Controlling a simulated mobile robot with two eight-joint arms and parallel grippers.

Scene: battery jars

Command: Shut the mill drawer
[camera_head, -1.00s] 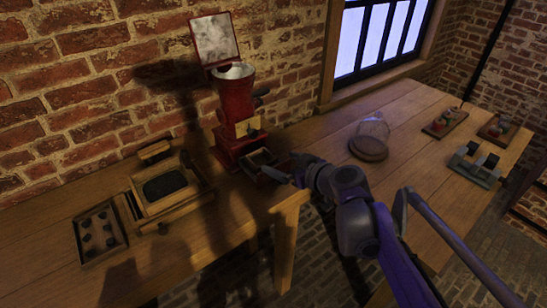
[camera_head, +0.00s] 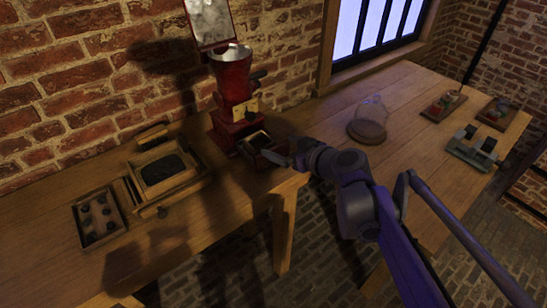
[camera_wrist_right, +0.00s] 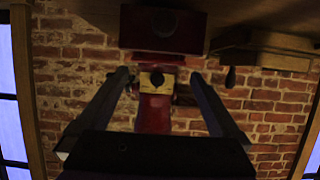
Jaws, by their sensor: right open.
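The red mill (camera_head: 232,82) stands against the brick wall on the wooden table, with a metal hopper and a pale label. Its small dark drawer (camera_head: 257,143) sticks out of the base toward the table's front edge. My right gripper (camera_head: 276,158) is at the drawer's front end; contact cannot be told. In the right wrist view, which is upside down, my right gripper (camera_wrist_right: 160,76) has its two fingers spread with nothing between them. There the drawer's dark red front (camera_wrist_right: 135,28) with a round knob shows beyond the fingertips, and the mill (camera_wrist_right: 154,112) behind. My left gripper is out of view.
A wooden box with a dark inset (camera_head: 165,172) and a tray of small round pieces (camera_head: 98,218) lie left of the mill. A glass dome on a round base (camera_head: 367,128) stands to the right. The table's front edge runs close by the drawer.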

